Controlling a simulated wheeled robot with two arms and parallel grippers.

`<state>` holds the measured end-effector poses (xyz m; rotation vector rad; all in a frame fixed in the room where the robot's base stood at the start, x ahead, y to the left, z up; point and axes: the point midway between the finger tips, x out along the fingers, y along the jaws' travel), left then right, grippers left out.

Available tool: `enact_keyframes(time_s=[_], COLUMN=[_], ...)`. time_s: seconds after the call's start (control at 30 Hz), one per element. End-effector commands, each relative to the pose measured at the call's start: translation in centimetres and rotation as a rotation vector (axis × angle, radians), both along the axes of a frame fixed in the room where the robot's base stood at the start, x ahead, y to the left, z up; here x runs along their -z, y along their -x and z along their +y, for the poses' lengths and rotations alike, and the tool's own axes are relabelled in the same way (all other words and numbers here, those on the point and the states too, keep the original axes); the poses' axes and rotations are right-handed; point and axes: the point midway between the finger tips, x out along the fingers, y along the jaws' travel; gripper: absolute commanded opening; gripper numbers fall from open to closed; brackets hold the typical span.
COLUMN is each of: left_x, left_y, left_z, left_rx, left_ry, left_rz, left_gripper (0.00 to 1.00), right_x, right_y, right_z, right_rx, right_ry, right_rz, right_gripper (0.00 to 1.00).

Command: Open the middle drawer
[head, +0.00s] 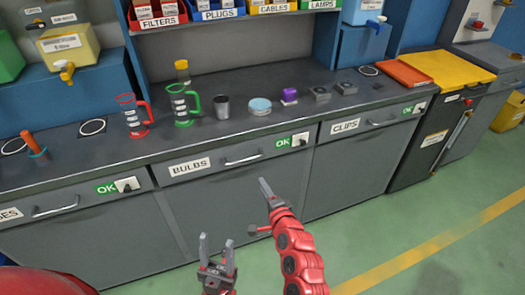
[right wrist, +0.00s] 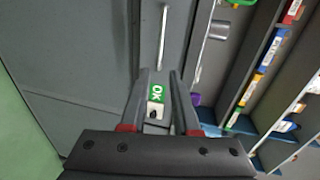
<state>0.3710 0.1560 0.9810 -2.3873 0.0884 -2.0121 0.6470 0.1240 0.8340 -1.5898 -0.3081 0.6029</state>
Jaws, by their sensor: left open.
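The middle drawer, labelled BULBS (head: 215,168), is shut flush in the grey bench. Its silver bar handle (head: 243,160) is in the middle of its front, with a green OK tag (head: 283,142) to the right. My right gripper (head: 266,190) is in front of the cabinet, below the handle in the picture. In the right wrist view its two fingers (right wrist: 159,75) are apart and empty. A bar handle (right wrist: 163,37) shows beyond the fingertips, and an OK tag (right wrist: 156,93) shows between the fingers. My left gripper (head: 216,247) is open and empty, lower left.
The CLIPS drawer (head: 375,125) is to the right and another handled drawer (head: 55,207) to the left; both look shut. Jugs, a dark cup (head: 222,107) and small parts stand on the worktop (head: 215,138). Green floor (head: 450,220) is clear at the right.

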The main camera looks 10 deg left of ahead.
Motion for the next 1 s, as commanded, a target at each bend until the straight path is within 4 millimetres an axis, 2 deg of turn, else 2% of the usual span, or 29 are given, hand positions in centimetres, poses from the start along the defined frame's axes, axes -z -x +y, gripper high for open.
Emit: enact_keyframes(time_s=[0.13,0.27,0.73,0.93,1.0], left_x=[-0.1,-0.3,-0.8,-0.2,0.5], left_y=[0.0,0.0,0.0,0.0,0.0], left_z=[0.0,0.0,0.0,0.0,0.0], left_rx=[0.000,0.000,0.000,0.000,0.000], left_ry=[0.000,0.000,0.000,0.000,0.000], left_rz=[0.000,0.000,0.000,0.000,0.000], left_gripper=[0.50,0.50,0.50,0.50,0.50], right_x=[0.1,0.4,1.7,2.6,2.9], right_y=[-0.1,-1.2,-7.0,-9.2,-10.1], right_z=[1.1,1.8,5.5,7.0,7.6], right_rx=[-0.022,-0.022,-0.017,-0.018,-0.018], right_ry=[-0.011,-0.007,-0.006,-0.005,-0.008], right_rz=[0.024,0.023,0.019,0.021,0.017], right_gripper=[0.29,0.29,0.29,0.29,0.29])
